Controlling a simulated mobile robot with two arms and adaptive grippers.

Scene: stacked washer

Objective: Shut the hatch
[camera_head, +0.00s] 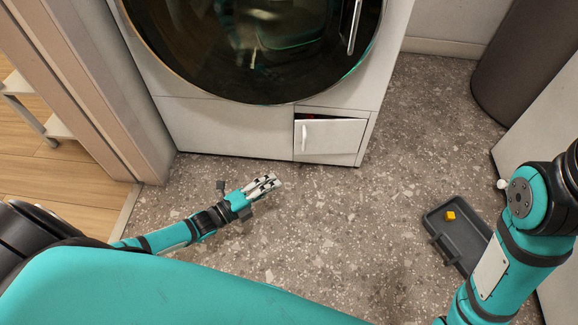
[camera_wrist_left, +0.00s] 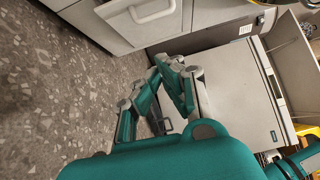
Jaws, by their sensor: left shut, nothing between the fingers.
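The hatch (camera_head: 328,143) is a small white flap with a white upright handle (camera_head: 304,138), low on the right of the washer front. It stands slightly ajar, with a dark gap and a bit of red along its top edge. My left gripper (camera_head: 268,183) is shut and empty, low over the floor, in front of and to the left of the hatch, apart from it. In the left wrist view the closed fingers (camera_wrist_left: 172,65) show below a white panel with a handle (camera_wrist_left: 150,12), which looks like the hatch. My right gripper is out of view.
The washer (camera_head: 225,125) has a dark round door (camera_head: 255,45) above the hatch. A brown bin (camera_head: 525,65) stands at the back right. The speckled floor before the hatch is clear.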

